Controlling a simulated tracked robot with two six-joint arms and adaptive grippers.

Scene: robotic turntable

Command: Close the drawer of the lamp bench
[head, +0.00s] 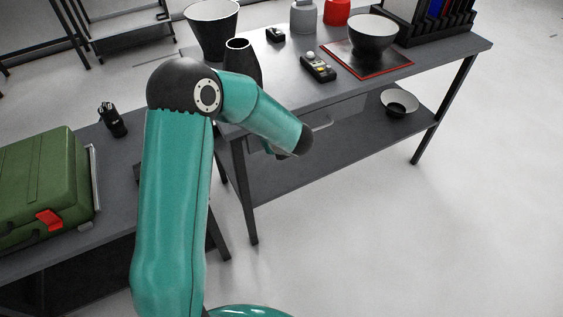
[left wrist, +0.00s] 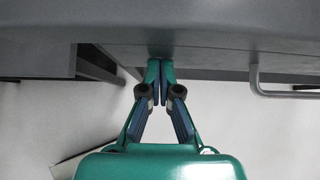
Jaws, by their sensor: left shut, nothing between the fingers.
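The lamp bench (head: 465,42) is a dark grey table with a lower shelf, at the centre and right of the head view. Its drawer (head: 345,112) shows as a lighter grey panel under the top's front edge, partly hidden by my left arm. In the left wrist view the drawer front (left wrist: 215,62) runs across under the bench top, with a grey bar handle (left wrist: 285,94) at the right. My left gripper (left wrist: 160,66) is shut and empty, its tips at the drawer front left of the handle; I cannot tell whether they touch. How far the drawer stands out is unclear. My right gripper is not visible.
On the bench stand a dark bowl (head: 374,36) on a red-edged mat (head: 395,65), a handheld device (head: 318,67), a dark vase (head: 240,58) and a rack. A small bowl (head: 398,103) sits on the lower shelf. A green case (head: 45,190) lies left. Floor right is clear.

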